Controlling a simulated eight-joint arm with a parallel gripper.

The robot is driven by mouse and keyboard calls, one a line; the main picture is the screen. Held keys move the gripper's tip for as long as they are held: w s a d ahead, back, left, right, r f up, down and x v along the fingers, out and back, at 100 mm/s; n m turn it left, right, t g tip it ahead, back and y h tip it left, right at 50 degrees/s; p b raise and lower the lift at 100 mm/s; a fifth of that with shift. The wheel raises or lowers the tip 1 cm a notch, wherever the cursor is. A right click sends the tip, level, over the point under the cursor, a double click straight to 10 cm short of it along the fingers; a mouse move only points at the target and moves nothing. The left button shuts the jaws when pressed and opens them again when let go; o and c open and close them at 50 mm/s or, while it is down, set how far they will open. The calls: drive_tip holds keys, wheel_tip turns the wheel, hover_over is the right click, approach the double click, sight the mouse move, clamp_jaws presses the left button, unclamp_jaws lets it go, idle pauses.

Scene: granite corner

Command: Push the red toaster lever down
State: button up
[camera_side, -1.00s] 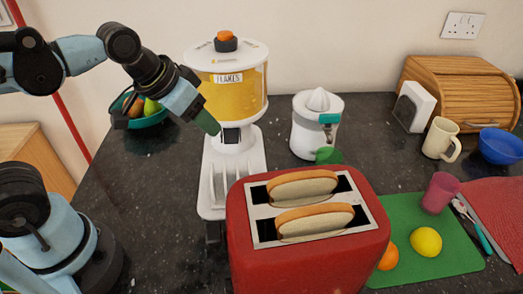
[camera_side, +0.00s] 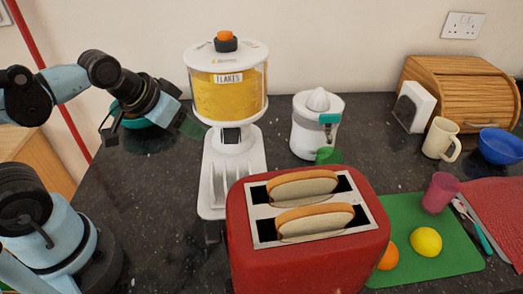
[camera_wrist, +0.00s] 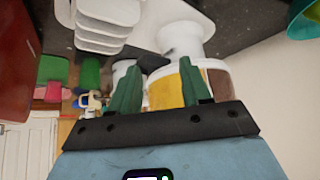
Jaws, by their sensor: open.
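The red toaster (camera_side: 310,262) stands at the front of the counter. Two bread slices, the back one (camera_side: 303,187) and the front one (camera_side: 315,221), stand up out of its slots. Its lever cannot be made out in the side view. A red surface, likely the toaster's (camera_wrist: 15,75), shows at the left edge of the wrist view. My gripper (camera_side: 150,129) is open and empty in the air, left of the cereal dispenser and well up and left of the toaster. Its two green fingertips stand apart in the wrist view (camera_wrist: 160,75).
The white-based flakes dispenser (camera_side: 228,95) stands behind the toaster, between it and my gripper in the side view. A juicer (camera_side: 312,138) stands right of it. A teal bowl (camera_side: 140,121) is partly hidden behind my gripper.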

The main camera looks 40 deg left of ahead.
drive_tip(key=shift+d, duration=0.2)
drive_tip(key=c, duration=0.4)
drive_tip(key=d, duration=0.1)
drive_tip(key=d+r+m, duration=0.1)
drive_tip(key=d, duration=0.1)
drive_tip(key=shift+s+g+h, duration=0.1)
drive_tip(key=shift+g+h, duration=0.2)
drive_tip(key=shift+g, duration=0.1)
clamp_jaws()
drive_tip(key=m+g, duration=0.5)
drive_tip(key=m, duration=0.2)
approach(209, 232)
drive_tip(key=shift+w+r, duration=0.2)
drive_tip(key=shift+r, duration=0.1)
drive_tip(key=shift+f, duration=0.1)
drive_tip(key=shift+w+d+f, duration=0.1)
drive_tip(key=shift+w+f, duration=0.05)
drive_tip(key=shift+f, duration=1.55)
drive_tip(key=shift+w+d+f, duration=0.1)
drive_tip(key=shift+w+f, duration=0.05)
drive_tip(key=shift+f, duration=1.55)
